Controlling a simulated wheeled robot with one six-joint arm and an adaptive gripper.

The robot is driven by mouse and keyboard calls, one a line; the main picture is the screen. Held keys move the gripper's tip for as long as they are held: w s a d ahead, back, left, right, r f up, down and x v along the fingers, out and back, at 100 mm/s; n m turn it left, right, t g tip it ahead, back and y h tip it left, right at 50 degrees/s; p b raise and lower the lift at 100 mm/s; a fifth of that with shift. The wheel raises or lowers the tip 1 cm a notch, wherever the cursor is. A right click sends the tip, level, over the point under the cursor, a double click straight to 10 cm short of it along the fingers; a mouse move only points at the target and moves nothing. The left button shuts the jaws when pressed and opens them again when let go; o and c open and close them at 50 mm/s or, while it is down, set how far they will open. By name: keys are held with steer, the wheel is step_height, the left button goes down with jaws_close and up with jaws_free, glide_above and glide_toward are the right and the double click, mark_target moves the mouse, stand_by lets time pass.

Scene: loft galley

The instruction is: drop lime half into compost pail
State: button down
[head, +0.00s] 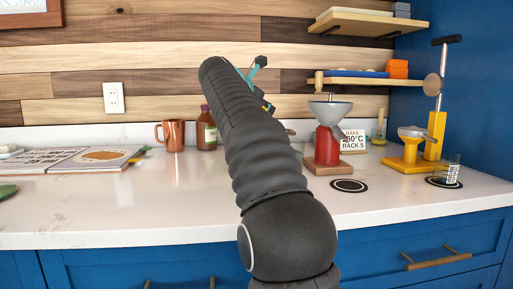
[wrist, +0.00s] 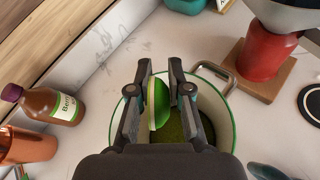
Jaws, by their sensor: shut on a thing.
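My gripper (wrist: 160,72) is shut on the lime half (wrist: 158,100), a bright green piece with a pale cut edge, held between the two fingers. In the wrist view the compost pail (wrist: 231,83), white with a green rim and a metal handle, lies beneath the fingers. The lime half appears over the pail's opening, where dark green contents show. Its height above the rim is hard to tell. In the head view my arm hides the pail, the lime half and most of my gripper.
A brown bottle (head: 206,128) and a copper mug (head: 174,135) stand left of my arm. A red grinder (head: 327,145) on a wooden base stands to the right, with a yellow juicer (head: 408,150) farther right. An open book (head: 80,158) lies at left. The front counter is mostly clear.

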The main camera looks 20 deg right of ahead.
steer(key=shift+f+b, duration=1.15)
steer(key=shift+b, duration=0.15)
steer(key=c, duration=1)
jaws_free()
steer(key=v, duration=1.2)
